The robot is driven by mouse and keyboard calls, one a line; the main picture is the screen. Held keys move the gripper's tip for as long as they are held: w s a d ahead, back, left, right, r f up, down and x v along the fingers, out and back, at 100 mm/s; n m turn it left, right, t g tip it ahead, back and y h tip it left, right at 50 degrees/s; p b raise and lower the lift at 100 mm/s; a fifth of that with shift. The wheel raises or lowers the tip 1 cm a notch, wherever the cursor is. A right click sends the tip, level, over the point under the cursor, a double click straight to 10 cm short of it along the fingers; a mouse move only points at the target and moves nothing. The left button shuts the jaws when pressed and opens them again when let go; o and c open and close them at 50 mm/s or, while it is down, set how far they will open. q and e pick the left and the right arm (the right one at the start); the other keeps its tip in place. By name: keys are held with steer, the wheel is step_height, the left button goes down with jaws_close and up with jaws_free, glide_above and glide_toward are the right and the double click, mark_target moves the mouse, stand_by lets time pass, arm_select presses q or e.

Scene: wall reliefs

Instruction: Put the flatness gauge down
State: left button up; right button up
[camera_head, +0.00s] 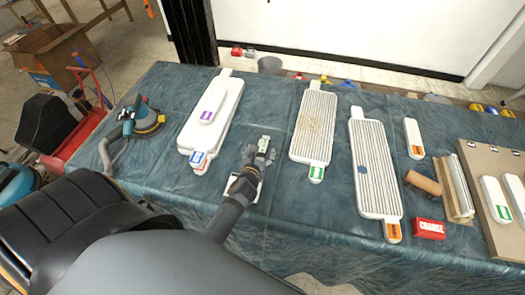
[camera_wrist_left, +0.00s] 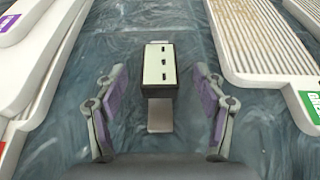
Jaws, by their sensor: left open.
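The flatness gauge (camera_wrist_left: 159,64), a small dark-edged block with a pale face and three dark marks, lies on the blue-green cloth. A grey tab (camera_wrist_left: 160,116) extends from its near end. My left gripper (camera_wrist_left: 160,88) is open, with its purple-padded fingers apart on either side of the gauge and visible gaps to both. In the head view my left gripper (camera_head: 256,161) is low over the cloth between two white boards, partly covering the gauge. My right gripper is not in view.
A stack of white boards (camera_head: 226,101) lies to the left and ribbed boards (camera_head: 313,124) and (camera_head: 375,167) to the right. A sander (camera_head: 146,120) stands at the left edge. A red box (camera_head: 429,229) sits front right. Cloth (camera_head: 300,225) is bare in front.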

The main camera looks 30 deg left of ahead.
mark_target(262, 148)
arm_select(q)
steer(key=b+x, duration=0.1)
steer(key=x, duration=0.1)
steer(key=b+x, duration=0.1)
steer(key=x, duration=0.1)
steer(key=shift+f, duration=0.3)
steer(key=shift+w, duration=0.15)
steer(key=shift+r, duration=0.2)
steer(key=shift+c, duration=1.6)
steer(key=c, duration=1)
steer(key=shift+c, duration=0.2)
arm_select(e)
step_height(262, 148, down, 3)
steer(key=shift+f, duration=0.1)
